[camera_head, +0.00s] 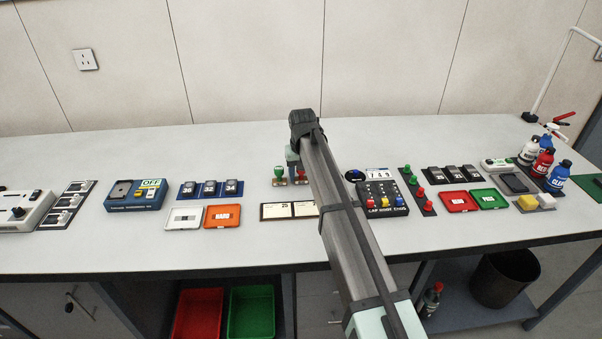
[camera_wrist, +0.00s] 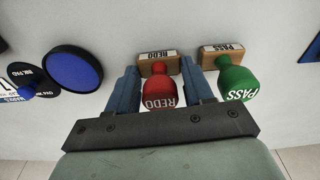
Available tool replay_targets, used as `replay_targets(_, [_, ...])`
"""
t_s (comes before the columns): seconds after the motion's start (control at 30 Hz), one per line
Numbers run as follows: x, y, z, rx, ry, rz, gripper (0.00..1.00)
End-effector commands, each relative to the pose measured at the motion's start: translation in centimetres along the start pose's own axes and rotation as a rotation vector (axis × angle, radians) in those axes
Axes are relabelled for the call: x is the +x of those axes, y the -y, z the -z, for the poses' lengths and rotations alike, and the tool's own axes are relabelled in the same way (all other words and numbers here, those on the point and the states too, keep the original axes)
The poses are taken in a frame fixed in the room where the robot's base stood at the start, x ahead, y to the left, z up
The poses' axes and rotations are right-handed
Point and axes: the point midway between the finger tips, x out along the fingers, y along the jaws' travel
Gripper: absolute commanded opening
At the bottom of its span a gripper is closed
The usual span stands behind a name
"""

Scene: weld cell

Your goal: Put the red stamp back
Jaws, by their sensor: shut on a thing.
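The red stamp (camera_wrist: 160,90), marked REDO, stands between the two blue fingers of my gripper (camera_wrist: 162,72) in the wrist view. My gripper is shut on its red handle. Its wooden block (camera_wrist: 158,57), labelled REDO, shows just beyond the fingertips. The green PASS stamp (camera_wrist: 236,80) stands on a similar wooden block close to the right finger. In the head view, the red stamp (camera_head: 300,175) is partly hidden by my arm, beside the green stamp (camera_head: 278,172). I cannot tell whether the red stamp's underside touches the surface.
In the head view, date cards (camera_head: 276,211) lie in front of the stamps, and a black button box (camera_head: 383,200) stands right of my arm.

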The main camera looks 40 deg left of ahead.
Motion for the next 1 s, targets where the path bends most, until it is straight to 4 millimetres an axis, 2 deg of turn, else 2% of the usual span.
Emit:
replay_targets(0.07, [0.2,0.0,0.0,0.0,0.0,0.0,0.32])
replay_targets(0.1, [0.2,0.0,0.0,0.0,0.0,0.0,0.53])
replay_targets(0.2, [0.2,0.0,0.0,0.0,0.0,0.0,0.62])
replay_targets(0.57, [-0.5,0.0,0.0,0.0,-0.001,0.0,0.62])
replay_targets(0.73, [-2.8,0.0,0.0,0.0,-0.002,0.0,0.62])
replay_targets(1.0, [-7.9,0.0,0.1,0.0,-0.002,0.0,0.62])
